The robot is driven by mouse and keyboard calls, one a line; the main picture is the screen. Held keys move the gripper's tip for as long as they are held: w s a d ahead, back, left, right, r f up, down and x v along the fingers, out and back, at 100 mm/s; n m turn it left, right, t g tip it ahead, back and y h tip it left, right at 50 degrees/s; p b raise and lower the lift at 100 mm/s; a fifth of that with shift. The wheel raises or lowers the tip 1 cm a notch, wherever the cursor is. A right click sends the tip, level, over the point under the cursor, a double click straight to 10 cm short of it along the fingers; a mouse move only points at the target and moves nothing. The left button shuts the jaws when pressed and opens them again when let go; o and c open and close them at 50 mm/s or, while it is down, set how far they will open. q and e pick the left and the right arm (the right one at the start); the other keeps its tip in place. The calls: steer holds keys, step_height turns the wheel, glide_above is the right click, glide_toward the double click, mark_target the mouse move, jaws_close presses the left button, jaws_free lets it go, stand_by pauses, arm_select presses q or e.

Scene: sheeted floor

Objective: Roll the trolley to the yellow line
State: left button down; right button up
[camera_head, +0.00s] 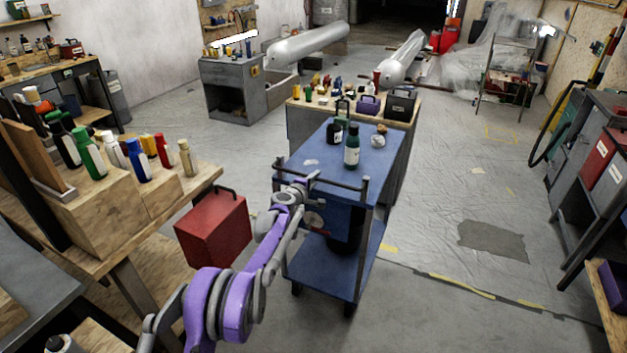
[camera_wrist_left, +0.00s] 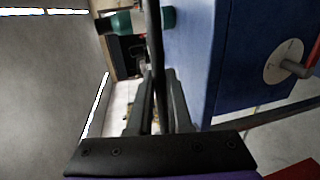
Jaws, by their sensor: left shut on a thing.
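The blue trolley (camera_head: 378,167) stands in the middle of the head view, with a lower shelf and dark castors. Its dark handle bar (camera_head: 335,182) runs along the near edge. My left gripper (camera_head: 299,188) is at the left part of this bar. In the left wrist view, the bar (camera_wrist_left: 154,45) passes between the fingers of the gripper (camera_wrist_left: 157,105), which is shut on it. The yellow line (camera_head: 455,286) is a worn, broken strip on the floor, to the right of the trolley; the trolley hides part of the floor there. My right gripper is out of view.
A dark green bottle (camera_head: 352,148) and small containers stand on the trolley. A wooden-topped bench (camera_head: 402,120) is just behind it. A red box (camera_head: 212,228) is left of it, near a workbench (camera_head: 110,225). Open floor lies to the right, with a dark patch (camera_head: 492,241).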

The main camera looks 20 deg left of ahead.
arm_select(q)
steer(key=c, duration=0.8)
jaws_free()
steer(key=shift+c, duration=0.2)
steer(key=v, duration=1)
steer(key=shift+s+b, duration=0.35)
steer(key=shift+s, duration=0.05)
steer(key=shift+r, duration=0.1)
